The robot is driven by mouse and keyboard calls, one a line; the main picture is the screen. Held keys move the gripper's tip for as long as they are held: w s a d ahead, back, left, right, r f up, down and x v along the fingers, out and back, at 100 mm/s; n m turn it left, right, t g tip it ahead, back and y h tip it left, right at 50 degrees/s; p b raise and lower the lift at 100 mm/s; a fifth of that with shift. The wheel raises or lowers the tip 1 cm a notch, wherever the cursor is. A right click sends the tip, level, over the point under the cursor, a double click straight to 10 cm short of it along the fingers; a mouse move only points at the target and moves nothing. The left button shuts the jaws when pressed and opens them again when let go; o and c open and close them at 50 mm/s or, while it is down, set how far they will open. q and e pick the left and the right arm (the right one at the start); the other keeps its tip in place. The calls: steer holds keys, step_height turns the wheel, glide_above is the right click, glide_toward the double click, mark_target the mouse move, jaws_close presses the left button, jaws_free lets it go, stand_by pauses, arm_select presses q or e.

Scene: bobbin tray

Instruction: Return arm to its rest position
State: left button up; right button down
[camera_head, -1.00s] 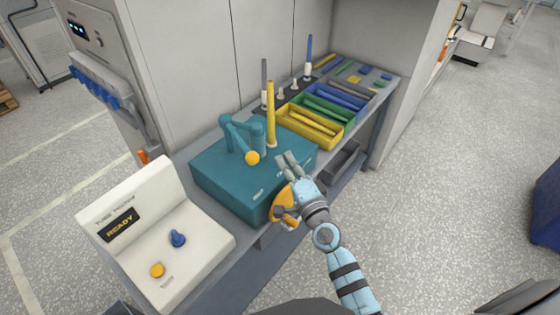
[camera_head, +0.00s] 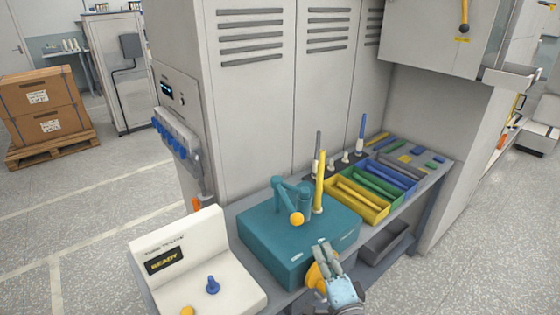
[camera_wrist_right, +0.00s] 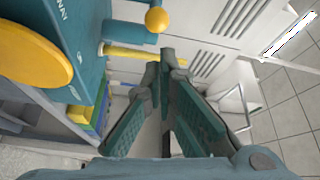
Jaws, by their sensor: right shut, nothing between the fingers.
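My right gripper (camera_head: 322,246) is in front of the teal machine (camera_head: 285,243), near its front right side. It is shut and empty, pointing up and away from me, and it overlaps the yellow wheel (camera_head: 315,277) on the machine's front in the picture. In the right wrist view the gripper (camera_wrist_right: 166,58) has its fingers close together, with the teal machine (camera_wrist_right: 70,30) and its yellow wheel (camera_wrist_right: 32,57) at the left. I cannot tell if the gripper touches the machine. My left gripper is not in view.
A white control box (camera_head: 190,255) reading READY stands left of the machine. A yellow tube (camera_head: 320,180) stands upright by the teal lever with an orange ball (camera_head: 297,219). Yellow, green and blue bins (camera_head: 362,208) hold tubes at the right. Floor in front right is clear.

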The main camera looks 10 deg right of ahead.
steer(key=s+a+f+n+g+y, duration=0.3)
steer(key=s+f+n+g, duration=0.45)
steer(key=s+n, duration=0.3)
steer(key=s+d+f+n+g+h, duration=0.35)
steer(key=s+d, duration=0.25)
steer(key=s, duration=0.3)
steer(key=s+d+f+n+g+h, duration=0.2)
steer(key=s+d+f+g, duration=0.25)
steer(key=s, duration=0.45)
step_height(320, 180, down, 20)
steer(key=s+d+r, duration=0.1)
steer(key=s+d, duration=0.1)
steer(key=s+f+g, duration=0.2)
steer(key=s+f, duration=1)
steer(key=s, duration=0.1)
steer(key=shift+s+d+f+m+b, duration=0.3)
steer(key=shift+s+m+b, duration=0.05)
steer(key=shift+s+m, duration=0.05)
